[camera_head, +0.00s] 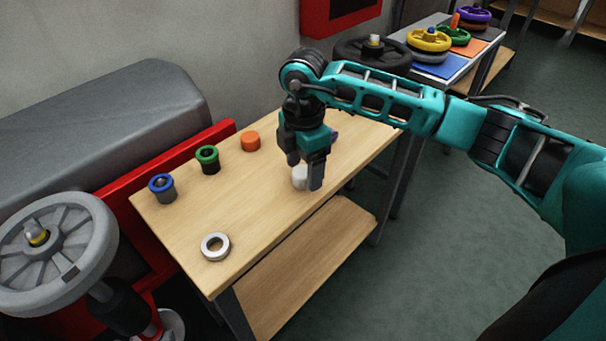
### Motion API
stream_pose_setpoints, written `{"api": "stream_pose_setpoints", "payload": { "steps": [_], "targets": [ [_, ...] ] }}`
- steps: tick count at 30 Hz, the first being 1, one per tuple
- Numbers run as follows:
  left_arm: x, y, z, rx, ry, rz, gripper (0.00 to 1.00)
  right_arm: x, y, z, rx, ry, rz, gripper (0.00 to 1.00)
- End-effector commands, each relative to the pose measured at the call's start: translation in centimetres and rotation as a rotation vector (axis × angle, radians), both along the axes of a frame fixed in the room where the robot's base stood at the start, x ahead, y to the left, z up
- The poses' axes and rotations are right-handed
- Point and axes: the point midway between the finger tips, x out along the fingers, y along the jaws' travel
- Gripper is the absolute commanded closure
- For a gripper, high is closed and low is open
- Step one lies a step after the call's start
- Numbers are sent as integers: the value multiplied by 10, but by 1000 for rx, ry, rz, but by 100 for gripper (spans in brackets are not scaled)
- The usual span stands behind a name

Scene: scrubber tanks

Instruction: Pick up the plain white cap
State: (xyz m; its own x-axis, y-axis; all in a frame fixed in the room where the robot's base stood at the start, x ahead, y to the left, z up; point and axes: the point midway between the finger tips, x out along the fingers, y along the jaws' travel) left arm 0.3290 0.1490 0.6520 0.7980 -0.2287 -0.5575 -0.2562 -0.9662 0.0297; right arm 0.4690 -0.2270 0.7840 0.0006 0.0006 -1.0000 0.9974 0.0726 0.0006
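The plain white cap (299,177) is on or just above the wooden table, partly hidden by my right gripper. My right gripper (305,178) points down at the cap, with one finger on its right side and the other at its upper left. The fingers are apart with the cap between them. I cannot tell whether they press on it. My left gripper is not in view.
The wooden table (262,222) also holds a blue-topped cap (162,188), a green-topped cap (208,159), an orange cap (251,141) and a pale ring (215,246). Something purple (334,135) shows behind my gripper. A grey wheel (58,254) stands at left.

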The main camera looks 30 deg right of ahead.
Motion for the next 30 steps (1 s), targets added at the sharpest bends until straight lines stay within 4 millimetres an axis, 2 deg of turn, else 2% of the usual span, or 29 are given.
{"api": "stream_pose_setpoints", "payload": {
  "steps": [2, 16, 25, 30],
  "targets": [
    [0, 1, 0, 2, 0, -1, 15, 0, 0, 0, 0, 0, 0, 38],
    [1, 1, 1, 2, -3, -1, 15, 0, 0, 1, 0, 0, 0, 83],
    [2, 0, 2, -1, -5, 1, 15, 0, 0, 3, 0, -1, 0, 84],
    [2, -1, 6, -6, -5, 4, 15, 1, 0, 16, 0, -3, 0, 84]
  ]
}}
